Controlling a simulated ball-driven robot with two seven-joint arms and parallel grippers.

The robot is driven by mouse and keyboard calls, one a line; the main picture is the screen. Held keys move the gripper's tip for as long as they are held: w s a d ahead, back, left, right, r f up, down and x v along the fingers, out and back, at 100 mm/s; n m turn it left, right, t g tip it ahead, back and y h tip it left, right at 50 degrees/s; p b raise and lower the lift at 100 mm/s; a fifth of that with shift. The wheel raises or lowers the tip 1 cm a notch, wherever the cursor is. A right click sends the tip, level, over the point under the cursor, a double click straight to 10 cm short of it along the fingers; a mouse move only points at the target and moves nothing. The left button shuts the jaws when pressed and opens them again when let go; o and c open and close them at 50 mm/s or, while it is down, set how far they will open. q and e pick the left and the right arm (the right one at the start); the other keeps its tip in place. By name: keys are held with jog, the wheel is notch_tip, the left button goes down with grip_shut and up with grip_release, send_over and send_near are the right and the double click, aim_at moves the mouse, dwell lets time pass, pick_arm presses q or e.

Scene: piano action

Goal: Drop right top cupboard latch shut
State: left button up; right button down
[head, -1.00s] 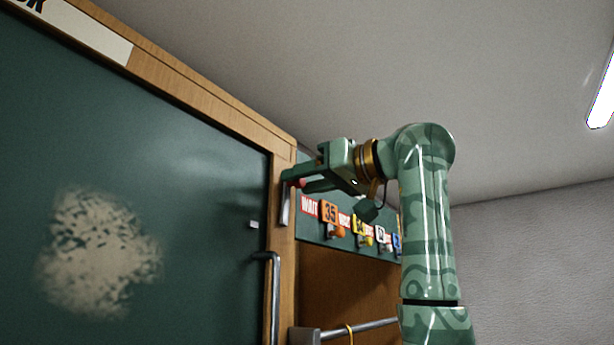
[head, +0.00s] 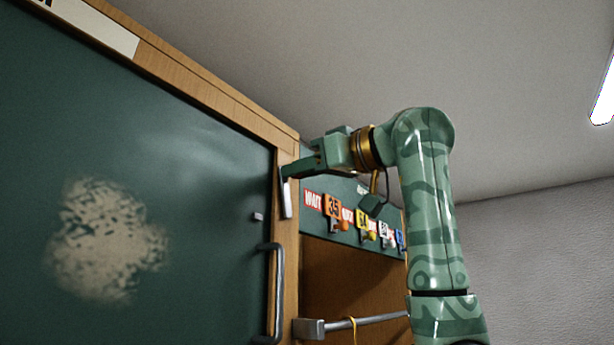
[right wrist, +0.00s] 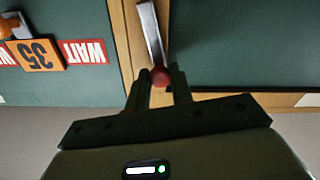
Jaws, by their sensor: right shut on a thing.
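The latch is a flat silver bar (head: 287,199) with a red knob at its end. It stands upright along the wooden edge beside the green cupboard door (head: 190,190). My right gripper (head: 286,171) is at the bar's upper end and hides the knob in the head view. In the right wrist view the red knob (right wrist: 160,77) sits between the two fingertips of my right gripper (right wrist: 157,84), which is shut on it. The silver bar (right wrist: 150,32) extends away from it. My left gripper is not in view.
A small grey stud (head: 258,216) and a grey door handle (head: 277,295) are on the green door. Right of the latch are number tags on hooks (head: 333,207) and a grey rail (head: 360,321) in an open bay. The ceiling area above the cupboard is clear.

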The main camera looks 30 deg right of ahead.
aim_at(283, 188)
jog(key=shift+s+a+f+n+b, duration=0.3)
jog(key=shift+a+f+n, duration=0.65)
jog(key=shift+n, duration=1.6)
jog(key=shift+s+a+f+n+b, duration=0.25)
jog(key=shift+a+f+n, duration=0.75)
jog(key=shift+n, duration=1.5)
jog(key=shift+s+a+f+n+b, duration=0.15)
jog(key=shift+s+a+f+n, duration=0.35)
jog(key=shift+f+n, duration=1.45)
jog(key=shift+w+r+n, duration=0.1)
jog(key=shift+r+n, duration=0.35)
jog(key=shift+n, duration=0.35)
jog(key=c, duration=1.4)
grip_release()
jog(key=shift+o, duration=1)
